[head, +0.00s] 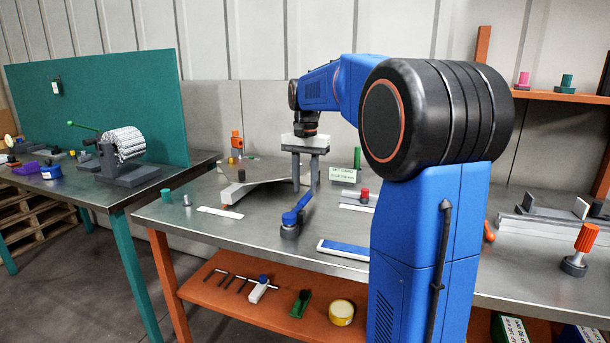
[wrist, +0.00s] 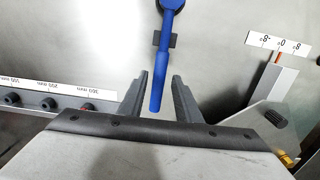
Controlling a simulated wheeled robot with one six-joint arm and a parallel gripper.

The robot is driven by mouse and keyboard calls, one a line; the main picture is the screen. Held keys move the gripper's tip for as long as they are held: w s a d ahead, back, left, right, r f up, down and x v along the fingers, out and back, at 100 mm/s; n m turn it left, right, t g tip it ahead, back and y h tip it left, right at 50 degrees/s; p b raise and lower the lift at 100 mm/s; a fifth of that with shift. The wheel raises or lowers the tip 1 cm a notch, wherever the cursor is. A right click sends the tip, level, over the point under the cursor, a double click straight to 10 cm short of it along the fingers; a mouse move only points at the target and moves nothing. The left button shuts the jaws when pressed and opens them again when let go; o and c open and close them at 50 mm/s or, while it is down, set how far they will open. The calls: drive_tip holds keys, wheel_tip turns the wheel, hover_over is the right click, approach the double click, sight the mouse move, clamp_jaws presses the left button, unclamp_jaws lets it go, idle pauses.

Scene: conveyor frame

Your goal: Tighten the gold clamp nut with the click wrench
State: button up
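The click wrench (head: 296,213), blue with a round head, lies on the steel bench. In the wrist view its blue handle (wrist: 160,75) runs down from the top between my fingers, apart from both. My gripper (head: 305,186) is open and empty, fingers down, above and behind the wrench. In the wrist view my gripper (wrist: 160,78) shows a clear gap on each side of the handle. A small gold piece (wrist: 287,158) shows at the lower right of the wrist view, partly cut off; I cannot tell whether it is the clamp nut.
A grey bar with an orange tip (head: 233,193) and a white scale strip (head: 220,212) lie left of the wrench. A blue and white strip (head: 343,249) lies at the front edge. A red-topped part (head: 364,195) stands to the right.

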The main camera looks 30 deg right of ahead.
sight(305, 197)
wheel_tip(305, 197, down, 3)
drive_tip(key=shift+f, duration=0.15)
clamp_jaws()
drive_tip(key=shift+r, duration=2.65)
drive_tip(key=shift+a, duration=0.15)
